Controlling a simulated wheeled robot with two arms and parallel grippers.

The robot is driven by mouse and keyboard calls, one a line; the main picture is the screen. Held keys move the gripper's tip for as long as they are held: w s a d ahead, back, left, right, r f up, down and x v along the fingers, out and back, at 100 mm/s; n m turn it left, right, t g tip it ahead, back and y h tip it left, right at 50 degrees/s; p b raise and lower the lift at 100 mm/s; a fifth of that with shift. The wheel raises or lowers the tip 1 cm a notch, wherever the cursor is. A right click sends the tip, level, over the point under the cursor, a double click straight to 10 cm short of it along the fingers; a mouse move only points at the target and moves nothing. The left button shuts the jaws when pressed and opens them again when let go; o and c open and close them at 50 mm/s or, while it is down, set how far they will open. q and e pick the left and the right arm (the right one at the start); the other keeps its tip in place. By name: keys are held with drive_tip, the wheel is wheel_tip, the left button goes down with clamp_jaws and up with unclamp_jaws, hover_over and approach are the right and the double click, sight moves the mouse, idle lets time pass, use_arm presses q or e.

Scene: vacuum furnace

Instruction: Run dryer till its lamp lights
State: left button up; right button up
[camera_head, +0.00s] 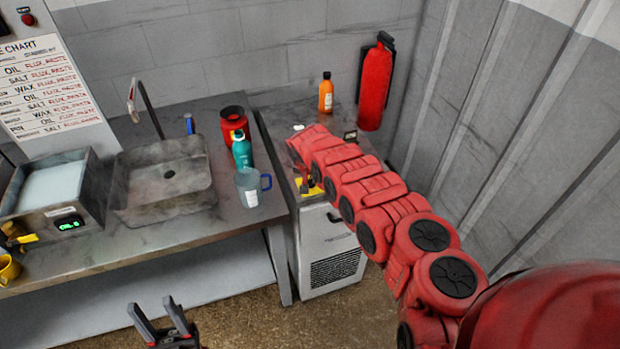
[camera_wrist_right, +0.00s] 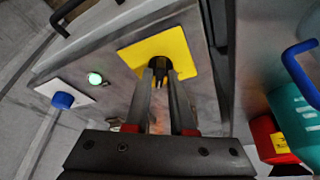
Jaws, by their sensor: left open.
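The dryer appears to be the grey-white cabinet (camera_head: 318,240) with a vent grille, right of the bench. Its yellow plate (camera_wrist_right: 150,50) carries a black switch or knob (camera_wrist_right: 160,70). A round lamp (camera_wrist_right: 95,78) left of the plate glows pale green in the right wrist view. Below it is a blue knob (camera_wrist_right: 62,100) on a white plate. My right gripper (camera_wrist_right: 161,78) has its fingers on both sides of the black knob and looks shut on it. In the head view my arm partly hides the cabinet top. My left gripper (camera_head: 155,312) is open and empty above the floor.
The bench (camera_head: 215,232) holds a sink (camera_head: 165,180), a bath with a green display (camera_head: 70,224), a blue-handled jug (camera_head: 248,190), a teal bottle (camera_head: 242,152) and a red container (camera_head: 233,122). An orange bottle (camera_head: 326,96) stands behind my right arm. A fire extinguisher (camera_head: 375,85) hangs nearby.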

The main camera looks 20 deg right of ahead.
clamp_jaws()
